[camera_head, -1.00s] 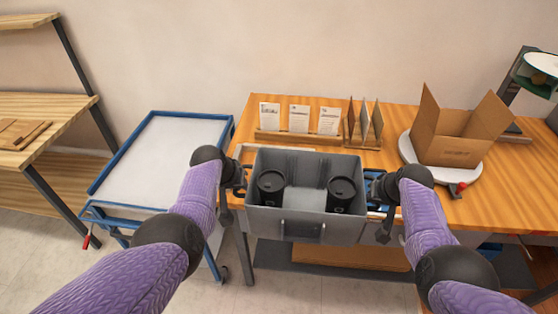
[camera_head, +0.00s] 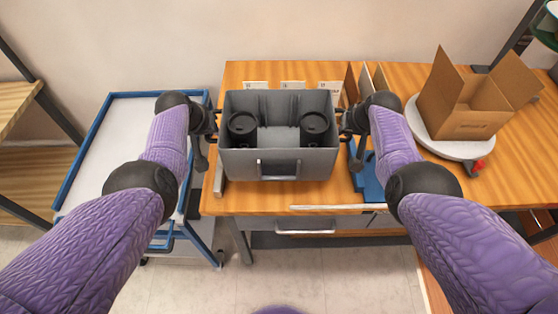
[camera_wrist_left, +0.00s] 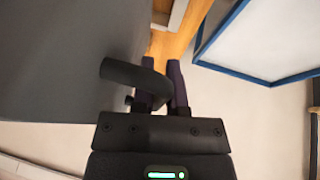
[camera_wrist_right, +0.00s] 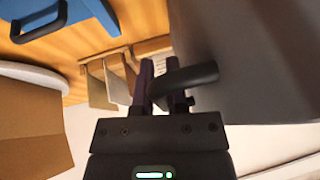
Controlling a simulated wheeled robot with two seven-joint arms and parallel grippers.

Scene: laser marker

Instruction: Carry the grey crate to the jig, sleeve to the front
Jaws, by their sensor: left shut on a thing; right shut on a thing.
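The grey crate (camera_head: 265,165) hangs level between my two grippers above the wooden table. Two black lidded cups stand inside, a left one (camera_head: 242,123) and a right one (camera_head: 314,122). A pale-framed holder (camera_head: 279,169), perhaps the sleeve, is on the crate wall facing me. My left gripper (camera_head: 214,122) is shut on the crate's left handle (camera_wrist_left: 135,75). My right gripper (camera_head: 346,122) is shut on the right handle (camera_wrist_right: 190,78). I cannot make out the jig for certain; a grey metal strip (camera_head: 220,180) shows beside the crate's left, and the crate hides the table beneath.
A blue handled object (camera_head: 369,180) lies on the table (camera_head: 440,185) right of the crate. An open cardboard box (camera_head: 470,118) sits on a round white turntable (camera_head: 445,148). Cards (camera_head: 293,85) stand behind the crate. A blue-framed cart (camera_head: 105,140) is at left.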

